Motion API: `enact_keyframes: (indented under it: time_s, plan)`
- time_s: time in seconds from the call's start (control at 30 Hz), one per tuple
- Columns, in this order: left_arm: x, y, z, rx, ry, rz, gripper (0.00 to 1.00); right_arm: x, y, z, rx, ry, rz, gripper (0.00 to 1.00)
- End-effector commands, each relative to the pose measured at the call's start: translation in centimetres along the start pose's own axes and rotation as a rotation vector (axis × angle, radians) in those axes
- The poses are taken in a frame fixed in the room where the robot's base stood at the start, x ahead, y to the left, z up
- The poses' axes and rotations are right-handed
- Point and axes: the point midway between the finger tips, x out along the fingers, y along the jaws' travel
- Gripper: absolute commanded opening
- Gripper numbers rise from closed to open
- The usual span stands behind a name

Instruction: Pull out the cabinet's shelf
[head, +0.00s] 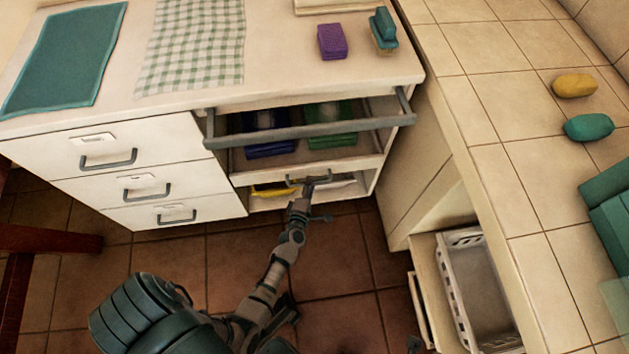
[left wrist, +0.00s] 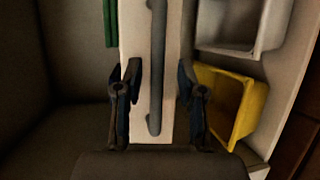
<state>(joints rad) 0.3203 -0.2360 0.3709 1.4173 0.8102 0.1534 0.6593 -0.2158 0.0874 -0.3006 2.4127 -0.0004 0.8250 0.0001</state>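The white cabinet (head: 215,187) has an open bay on its right with a shelf (head: 262,174) in it, fronted by a pale panel with a grey handle (head: 292,181). My left gripper (head: 318,184) is at this front. In the left wrist view its two fingers (left wrist: 159,95) are apart, one on each side of the panel and its handle (left wrist: 155,75). The handle lies between them, and I see no firm grip. A small dark part at the bottom edge of the head view may be my right gripper (head: 414,344); its fingers cannot be made out.
A grey rail (head: 310,130) crosses the bay above the shelf, before blue and green bins. Below are a yellow bin (left wrist: 220,105) and a white bin (left wrist: 235,25). The closed drawers (head: 110,150) are left. A tiled counter (head: 500,130) and white basket (head: 475,285) stand right.

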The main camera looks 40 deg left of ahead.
Motion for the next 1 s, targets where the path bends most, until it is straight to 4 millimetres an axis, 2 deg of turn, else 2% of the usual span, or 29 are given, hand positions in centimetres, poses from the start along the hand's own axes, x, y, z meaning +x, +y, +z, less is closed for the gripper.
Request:
enact_keyframes:
  time_s: [0.2,0.47,0.63,1.0]
  plan:
    - [1.6,-0.1,0.0,0.001,0.0,0.0,0.39,-0.1,0.1,0.7,-0.001,-0.004,-0.002,0.4]
    - [1.8,0.1,0.0,0.0,0.0,0.001,0.39,0.2,0.1,0.6,-0.001,0.005,-0.004,0.4]
    - [1.8,0.1,0.0,0.001,0.0,0.001,0.0,0.2,0.1,0.6,-0.002,0.005,-0.004,0.4]
    - [1.6,-0.1,-0.2,0.001,0.0,-0.002,0.0,0.1,0.1,0.5,-0.001,0.003,-0.002,0.4]
